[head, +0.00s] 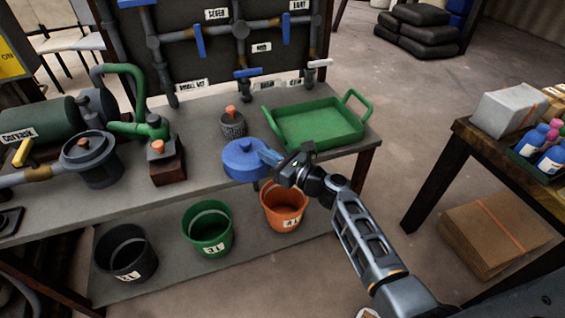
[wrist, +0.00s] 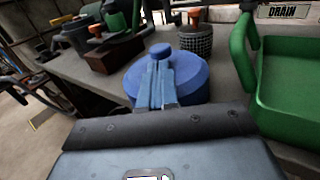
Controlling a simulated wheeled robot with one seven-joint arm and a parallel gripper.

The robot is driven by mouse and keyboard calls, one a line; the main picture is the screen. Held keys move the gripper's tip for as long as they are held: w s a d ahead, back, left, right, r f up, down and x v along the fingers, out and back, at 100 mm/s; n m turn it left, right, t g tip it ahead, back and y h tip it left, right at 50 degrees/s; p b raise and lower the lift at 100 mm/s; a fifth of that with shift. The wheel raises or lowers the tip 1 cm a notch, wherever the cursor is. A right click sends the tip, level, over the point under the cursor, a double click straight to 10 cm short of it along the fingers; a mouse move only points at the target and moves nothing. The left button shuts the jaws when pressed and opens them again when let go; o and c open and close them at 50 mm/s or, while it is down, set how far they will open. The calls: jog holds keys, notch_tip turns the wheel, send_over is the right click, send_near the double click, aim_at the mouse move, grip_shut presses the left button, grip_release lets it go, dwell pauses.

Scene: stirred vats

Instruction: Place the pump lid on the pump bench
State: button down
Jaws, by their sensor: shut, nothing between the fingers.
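A round blue lid with a small knob (head: 240,163), which I take for the pump lid, sits at the front edge of the grey bench (head: 205,140), left of the green tray. It also shows in the wrist view (wrist: 194,72). My gripper (head: 267,156) is at the lid's right side in the head view. In the wrist view its shut fingers (wrist: 157,80) overlap the lid and end just below the knob. Nothing is between them. Whether the fingers touch the lid, I cannot tell.
A green handled tray (head: 318,124) is on the bench, right of the lid. A grey mesh cup (head: 233,127) stands behind the lid. A grey pot (head: 88,160) on the pipe is at the left. Black, green and orange buckets (head: 284,208) stand on the lower shelf.

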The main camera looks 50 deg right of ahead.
aim_at(241, 141)
jog(key=shift+w, duration=1.75)
jog(key=w+b, duration=0.2)
jog(key=w, duration=0.4)
jog(key=shift+w+d+f, duration=0.1)
jog(key=shift+w+f, duration=0.05)
jog(key=shift+w+b, duration=0.3)
jog(key=shift+w, duration=0.15)
